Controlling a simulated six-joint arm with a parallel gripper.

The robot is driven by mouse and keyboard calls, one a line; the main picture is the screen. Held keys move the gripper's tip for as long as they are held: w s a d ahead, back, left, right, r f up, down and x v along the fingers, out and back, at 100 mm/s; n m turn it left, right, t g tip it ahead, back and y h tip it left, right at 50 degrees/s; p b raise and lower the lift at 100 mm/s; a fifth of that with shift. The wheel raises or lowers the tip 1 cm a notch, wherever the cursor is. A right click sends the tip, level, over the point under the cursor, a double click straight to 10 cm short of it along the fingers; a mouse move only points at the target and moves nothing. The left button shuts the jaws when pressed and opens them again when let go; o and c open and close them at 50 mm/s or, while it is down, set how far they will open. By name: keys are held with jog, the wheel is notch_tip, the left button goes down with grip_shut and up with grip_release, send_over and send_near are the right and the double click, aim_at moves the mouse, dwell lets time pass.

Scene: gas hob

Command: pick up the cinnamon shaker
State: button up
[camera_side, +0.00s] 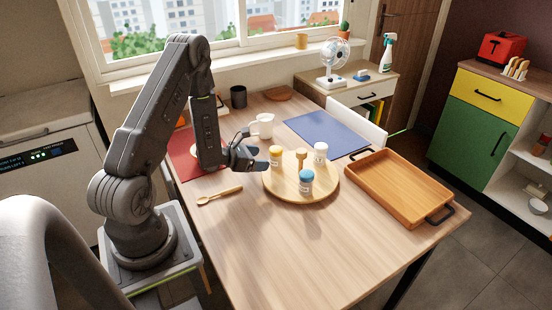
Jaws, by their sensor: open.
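A round wooden turntable (324,195) stands on the table with three small shakers around a central wooden knob (301,160). One shaker has a yellow cap (276,152), one a blue cap (306,176) and one a white cap (320,148). All stand upright. No label is readable, so I cannot tell which one is cinnamon. My gripper (258,156) is open and low over the turntable's left edge. It points right, just left of the yellow-capped shaker, and looks empty. I cannot tell the exact gap between them.
A white mug (263,125) stands just behind my gripper, and a dark cup (238,97) farther back. A wooden spoon (220,195) lies at the left front. A blue mat (325,133) lies behind the turntable, and a handled wooden tray (400,190) to its right. The table front is clear.

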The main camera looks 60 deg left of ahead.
aim_at(276, 159)
jog(key=shift+x, duration=3.55)
jog(key=shift+d+r, duration=0.1)
jog(key=shift+d, duration=0.05)
jog(key=shift+c, duration=0.2)
jog(key=c, duration=1)
jog(key=shift+r, duration=0.15)
